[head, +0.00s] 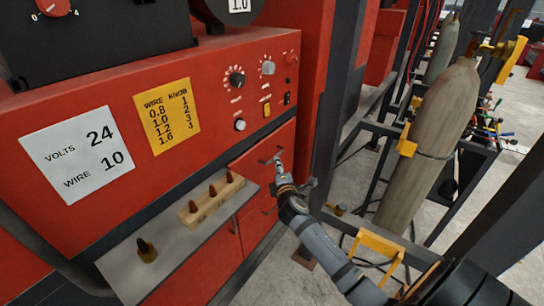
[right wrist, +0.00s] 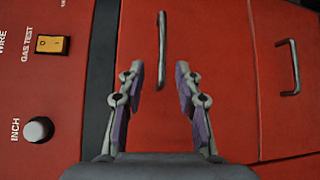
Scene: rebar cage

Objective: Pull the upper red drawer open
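The upper red drawer (head: 276,140) is in the front of the red welding machine, under the knob panel, and looks shut. Its thin metal handle (right wrist: 161,40) runs upright in the right wrist view, lined up with the gap between my right fingers. My right gripper (head: 279,164) is at the drawer front by this handle. In the right wrist view the right gripper (right wrist: 158,72) is open, with purple pads on either side of the handle's line. Whether the fingertips reach past the handle, I cannot tell. My left gripper is not in view.
A lower red drawer with its own handle (right wrist: 290,66) is beneath. A grey shelf (head: 124,272) with a wooden block (head: 207,204) of dark tips juts out left of my gripper. A gas cylinder (head: 424,150) and a yellow-and-black rack stand at right.

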